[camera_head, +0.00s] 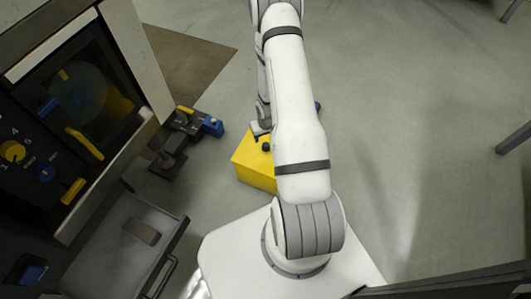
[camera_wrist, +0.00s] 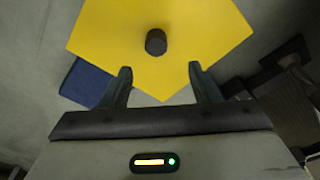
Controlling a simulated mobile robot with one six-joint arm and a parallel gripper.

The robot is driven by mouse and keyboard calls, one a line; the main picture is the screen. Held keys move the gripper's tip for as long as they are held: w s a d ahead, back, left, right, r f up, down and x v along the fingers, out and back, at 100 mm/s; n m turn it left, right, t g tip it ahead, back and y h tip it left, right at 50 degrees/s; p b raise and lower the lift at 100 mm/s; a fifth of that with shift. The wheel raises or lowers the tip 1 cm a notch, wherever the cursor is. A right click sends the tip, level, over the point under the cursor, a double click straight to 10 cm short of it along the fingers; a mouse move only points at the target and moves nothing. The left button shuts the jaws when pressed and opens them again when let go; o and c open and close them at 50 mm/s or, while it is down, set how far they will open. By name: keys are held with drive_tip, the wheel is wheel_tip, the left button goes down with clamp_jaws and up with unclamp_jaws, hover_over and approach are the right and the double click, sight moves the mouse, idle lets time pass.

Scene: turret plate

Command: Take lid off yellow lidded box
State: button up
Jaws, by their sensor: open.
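The yellow lidded box (camera_head: 255,172) stands just in front of my base in the head view, partly hidden behind my white arm. A dark round knob (camera_head: 265,146) sits on its yellow top. In the wrist view the yellow lid (camera_wrist: 205,35) fills the upper middle, with the dark knob (camera_wrist: 156,42) near its centre. My gripper (camera_wrist: 160,78) is open and empty, its two fingers spread apart below the knob in the picture. The knob is not between the fingertips. In the head view my gripper (camera_head: 258,132) shows only in part beside the knob.
A dark machine with dials and yellow handles (camera_head: 85,143) stands at the left. A grey tray (camera_head: 120,240) with a handle lies below it. A dark fixture with a blue end (camera_head: 212,127) is left of the box. The floor at the right is mostly clear.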

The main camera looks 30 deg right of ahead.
sight(266, 145)
drive_tip(key=f+b, duration=0.1)
drive_tip(key=f, duration=0.1)
drive_tip(key=f+b, duration=0.1)
drive_tip(key=f, duration=0.2)
drive_tip(key=f+b, duration=0.1)
drive_tip(key=f, duration=0.2)
drive_tip(key=shift+w+d+f+b, duration=0.15)
drive_tip(key=shift+w+d+b, duration=0.15)
drive_tip(key=shift+b, duration=0.1)
drive_tip(key=shift+c, duration=0.2)
clamp_jaws()
